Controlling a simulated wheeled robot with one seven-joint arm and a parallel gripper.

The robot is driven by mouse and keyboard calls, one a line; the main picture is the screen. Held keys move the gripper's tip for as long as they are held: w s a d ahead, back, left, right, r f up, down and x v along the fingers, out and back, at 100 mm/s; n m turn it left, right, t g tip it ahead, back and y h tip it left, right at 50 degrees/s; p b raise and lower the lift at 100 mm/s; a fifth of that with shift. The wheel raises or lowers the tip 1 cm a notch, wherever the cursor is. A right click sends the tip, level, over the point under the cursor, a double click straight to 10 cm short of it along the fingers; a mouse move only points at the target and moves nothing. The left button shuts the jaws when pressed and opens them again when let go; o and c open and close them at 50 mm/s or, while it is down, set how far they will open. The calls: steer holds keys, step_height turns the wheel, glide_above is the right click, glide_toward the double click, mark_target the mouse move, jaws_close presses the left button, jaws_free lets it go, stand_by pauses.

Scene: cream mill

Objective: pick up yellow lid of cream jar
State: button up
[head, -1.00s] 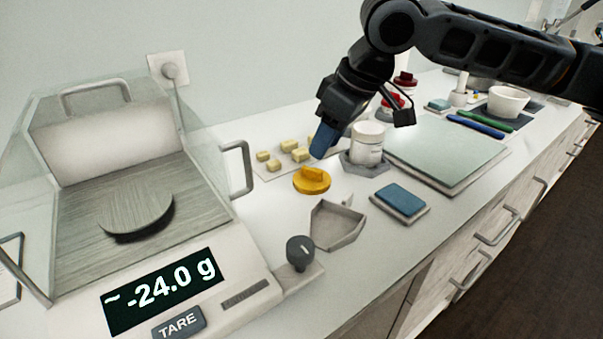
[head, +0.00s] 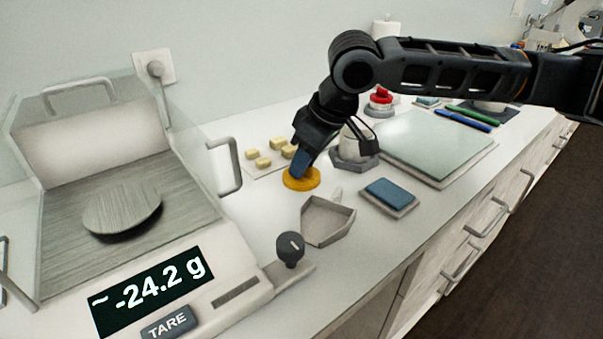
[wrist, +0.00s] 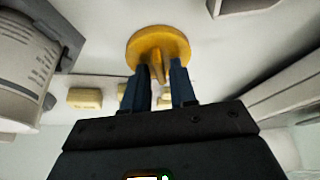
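The yellow lid (head: 309,184) lies on the white counter, a round disc with a raised grip bar across its top. My gripper (head: 299,170) is down at the lid and hides part of it in the head view. In the wrist view the lid (wrist: 176,44) is just past the two blue fingertips (wrist: 159,68). The fingers are apart, one on each side of the grip bar, and a gap shows between them. The white cream jar (head: 352,149) stands in a grey holder to the right, partly hidden by my arm; its labelled side shows in the wrist view (wrist: 22,62).
A grey scoop-like tray (head: 326,224) lies just in front of the lid. Yellow blocks (head: 264,161) sit behind it. A scale (head: 190,248) reading -24.2 g stands left, with a handle near the lid. A blue pad (head: 390,192) and pale green board (head: 430,143) lie right.

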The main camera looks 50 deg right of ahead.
jaws_close()
